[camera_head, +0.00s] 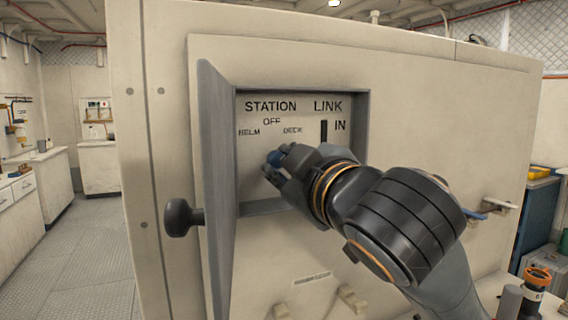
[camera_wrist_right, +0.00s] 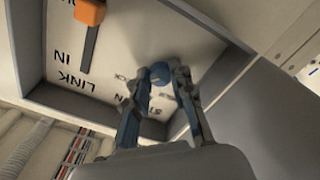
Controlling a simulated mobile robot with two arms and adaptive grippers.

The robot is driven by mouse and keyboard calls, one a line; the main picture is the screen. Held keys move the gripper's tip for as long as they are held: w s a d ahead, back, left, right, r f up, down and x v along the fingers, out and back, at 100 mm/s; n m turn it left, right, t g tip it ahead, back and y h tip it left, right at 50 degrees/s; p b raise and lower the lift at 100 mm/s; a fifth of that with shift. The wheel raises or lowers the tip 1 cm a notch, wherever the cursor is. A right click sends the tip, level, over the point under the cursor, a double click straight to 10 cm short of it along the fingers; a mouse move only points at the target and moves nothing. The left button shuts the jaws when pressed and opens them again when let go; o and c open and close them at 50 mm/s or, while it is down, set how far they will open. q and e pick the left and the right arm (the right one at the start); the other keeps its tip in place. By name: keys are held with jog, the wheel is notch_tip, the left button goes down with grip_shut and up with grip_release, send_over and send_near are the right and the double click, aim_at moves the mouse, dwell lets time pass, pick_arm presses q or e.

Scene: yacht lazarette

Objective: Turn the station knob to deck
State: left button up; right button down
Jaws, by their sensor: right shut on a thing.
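The station knob (camera_head: 273,157) is a small blue knob in an open recessed panel (camera_head: 262,125), below the printed words STATION, HELM, OFF and DECK. My right gripper (camera_head: 276,165) reaches into the recess from the right and is shut on the knob. In the right wrist view the blue knob (camera_wrist_right: 160,73) shows between the two fingertips (camera_wrist_right: 166,78). The fingers cover much of the knob, and I cannot tell which label it points at. My left gripper is not in view.
The recess has a grey frame, and its grey door (camera_head: 217,190) stands open on the left with a black handle (camera_head: 180,217). A dark LINK bar (camera_head: 323,131) is beside IN; its orange end (camera_wrist_right: 90,12) shows in the wrist view. Open floor lies left.

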dwell(0.3)
jog(key=c, duration=1.1)
grip_release()
jog(key=shift+c, duration=0.2)
jog(key=v, duration=1.2)
jog(key=shift+f, duration=0.1)
